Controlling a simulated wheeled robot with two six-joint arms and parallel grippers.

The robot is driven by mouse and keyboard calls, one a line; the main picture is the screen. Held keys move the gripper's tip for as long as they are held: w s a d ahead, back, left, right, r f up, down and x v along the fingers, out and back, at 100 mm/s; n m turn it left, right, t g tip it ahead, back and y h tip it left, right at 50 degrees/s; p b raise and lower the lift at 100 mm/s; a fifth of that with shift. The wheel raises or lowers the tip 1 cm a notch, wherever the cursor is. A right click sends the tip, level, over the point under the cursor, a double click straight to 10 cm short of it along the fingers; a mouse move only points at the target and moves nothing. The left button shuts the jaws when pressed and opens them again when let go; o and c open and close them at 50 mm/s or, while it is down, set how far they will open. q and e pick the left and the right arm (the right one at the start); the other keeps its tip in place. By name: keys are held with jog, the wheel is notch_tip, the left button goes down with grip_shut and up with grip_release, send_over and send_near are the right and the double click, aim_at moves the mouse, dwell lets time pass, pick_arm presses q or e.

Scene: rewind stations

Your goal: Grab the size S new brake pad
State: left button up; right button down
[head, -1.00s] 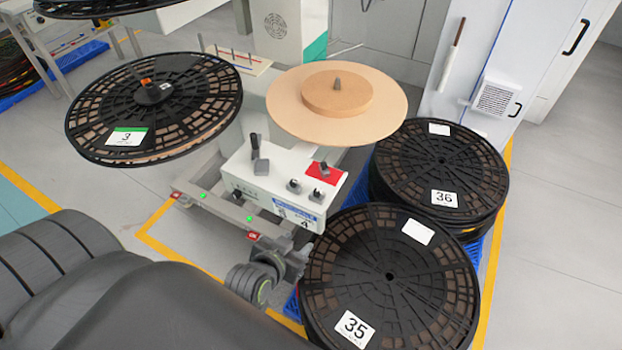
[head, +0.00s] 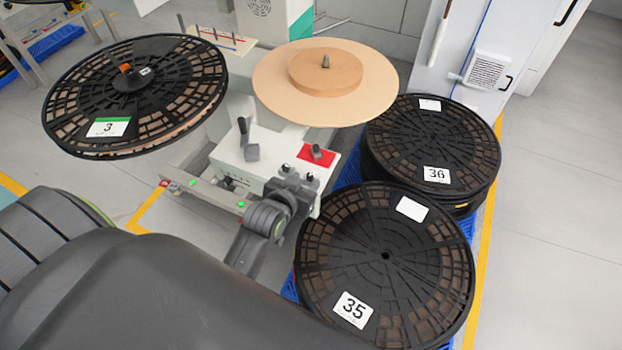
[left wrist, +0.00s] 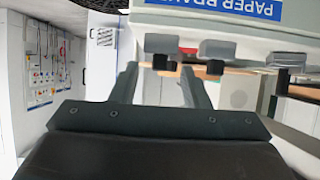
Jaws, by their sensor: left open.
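I cannot pick out a size S new brake pad for certain in either view. My left gripper (head: 300,181) is at the front edge of the white machine's control box (head: 240,163). In the left wrist view its two dark fingers (left wrist: 160,72) are apart, with nothing visibly held between them. Beyond them are two grey blocks, a left one (left wrist: 164,43) and a right one (left wrist: 218,48), below a white panel with an upside-down blue label (left wrist: 230,10) reading "PAPER BRA…". I cannot tell what these blocks are. My right gripper is not in view.
Two black reels, marked 35 (head: 385,265) and 36 (head: 430,145), lie on blue pallets right of the machine. A tan disc (head: 325,82) sits above the control box. A black reel marked 3 (head: 135,95) stands left. Grey floor (head: 560,210) is clear at right.

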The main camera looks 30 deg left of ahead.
aim_at(311, 174)
pick_arm(q)
jog(key=shift+w+r+x, duration=0.1)
jog(key=shift+r+x, duration=0.1)
jog(key=shift+x, duration=1.4)
jog(key=shift+w+r+x, duration=0.1)
jog(key=shift+r+x, duration=0.1)
jog(key=shift+x, duration=1.4)
jog(key=c, duration=0.6)
